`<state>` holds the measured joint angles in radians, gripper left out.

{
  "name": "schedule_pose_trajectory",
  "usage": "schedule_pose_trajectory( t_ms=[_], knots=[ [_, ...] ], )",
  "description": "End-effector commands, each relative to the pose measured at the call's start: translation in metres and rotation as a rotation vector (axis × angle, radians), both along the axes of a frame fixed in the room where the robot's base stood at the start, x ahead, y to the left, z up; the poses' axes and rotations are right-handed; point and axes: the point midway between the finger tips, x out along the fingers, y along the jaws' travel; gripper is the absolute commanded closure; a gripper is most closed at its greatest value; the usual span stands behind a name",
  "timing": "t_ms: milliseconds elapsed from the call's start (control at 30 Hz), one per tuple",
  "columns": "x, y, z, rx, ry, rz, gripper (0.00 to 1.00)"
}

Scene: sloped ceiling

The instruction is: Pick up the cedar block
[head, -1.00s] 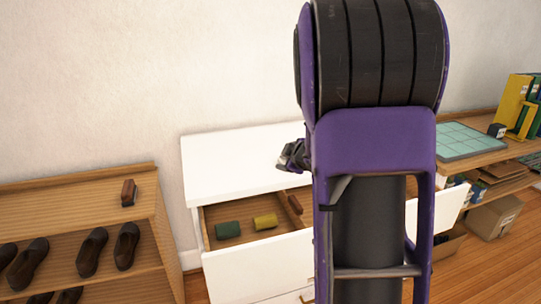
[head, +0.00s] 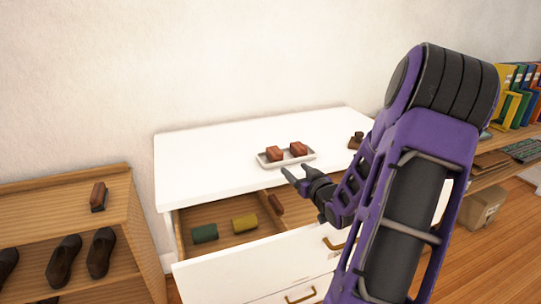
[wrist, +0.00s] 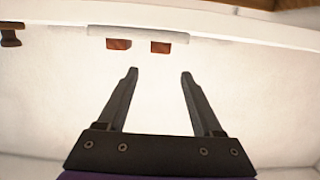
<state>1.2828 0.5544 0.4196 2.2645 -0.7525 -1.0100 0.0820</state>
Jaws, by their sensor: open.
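Two reddish-brown blocks, a left one (head: 275,154) and a right one (head: 298,149), sit in a small white tray (head: 270,163) on top of the white dresser. I cannot tell which is the cedar block. Another brown piece (head: 276,204) lies in the open drawer, partly hidden. My gripper (head: 296,171) is open and empty, just in front of the tray and apart from it.
The open drawer (head: 180,238) holds a green roll (head: 204,233) and a yellow roll (head: 244,224). A dark brown object (head: 356,140) stands on the dresser, partly behind my arm. A shoe rack (head: 125,200) with a brush (head: 98,196) stands left. The dresser top's left side is clear.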

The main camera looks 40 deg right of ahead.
Motion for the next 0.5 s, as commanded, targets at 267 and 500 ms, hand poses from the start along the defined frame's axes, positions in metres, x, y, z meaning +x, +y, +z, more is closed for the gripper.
schedule_pose_trajectory(
  t_ms=[267,500],
  knots=[
    [0.056,-0.012,-0.010,0.001,-0.001,0.003,0.32],
    [0.099,-0.023,-0.017,0.001,0.001,0.001,0.32]
  ],
)
